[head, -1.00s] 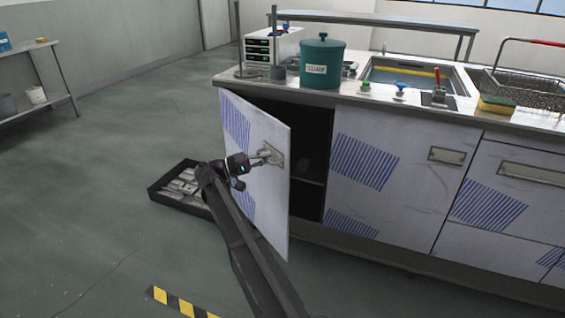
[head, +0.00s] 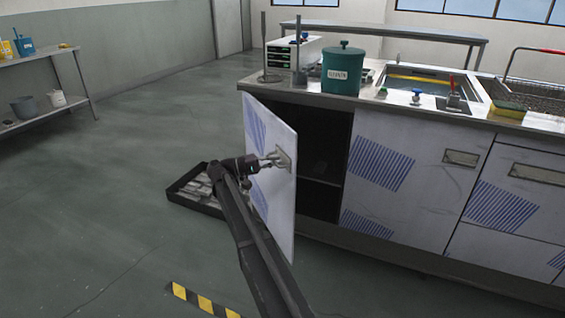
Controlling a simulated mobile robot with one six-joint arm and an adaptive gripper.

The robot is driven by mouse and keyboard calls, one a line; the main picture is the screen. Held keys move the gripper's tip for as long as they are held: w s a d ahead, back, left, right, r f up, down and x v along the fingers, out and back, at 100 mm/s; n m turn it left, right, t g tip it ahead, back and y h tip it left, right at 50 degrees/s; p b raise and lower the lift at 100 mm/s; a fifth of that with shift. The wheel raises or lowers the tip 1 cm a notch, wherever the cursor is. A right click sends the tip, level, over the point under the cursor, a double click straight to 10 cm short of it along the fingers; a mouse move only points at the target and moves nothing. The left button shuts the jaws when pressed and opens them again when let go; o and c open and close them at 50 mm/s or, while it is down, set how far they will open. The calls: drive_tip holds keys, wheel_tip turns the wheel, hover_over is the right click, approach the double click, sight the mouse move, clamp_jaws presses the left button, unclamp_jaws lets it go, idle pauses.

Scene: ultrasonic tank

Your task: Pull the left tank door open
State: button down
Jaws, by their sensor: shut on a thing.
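The left tank door (head: 279,215) is a white panel with blue stripes. It stands swung out from the cabinet, with the dark interior (head: 320,150) showing to its right. Its metal handle plate (head: 284,160) is near the door's upper free edge. My gripper (head: 273,159) is at this handle and shut on it. The exact finger contact is too small to make out. My arm crosses in front of the door's lower left part.
A black tray (head: 181,203) with metal pieces lies on the floor behind my arm, left of the door. A teal pot (head: 342,72) stands on the counter above. A closed striped door (head: 395,215) is to the right. Yellow-black tape (head: 205,303) marks open floor.

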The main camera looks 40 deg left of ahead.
drive_tip(key=shift+w, duration=0.15)
drive_tip(key=c, duration=0.7)
unclamp_jaws()
drive_tip(key=shift+w+d, duration=0.2)
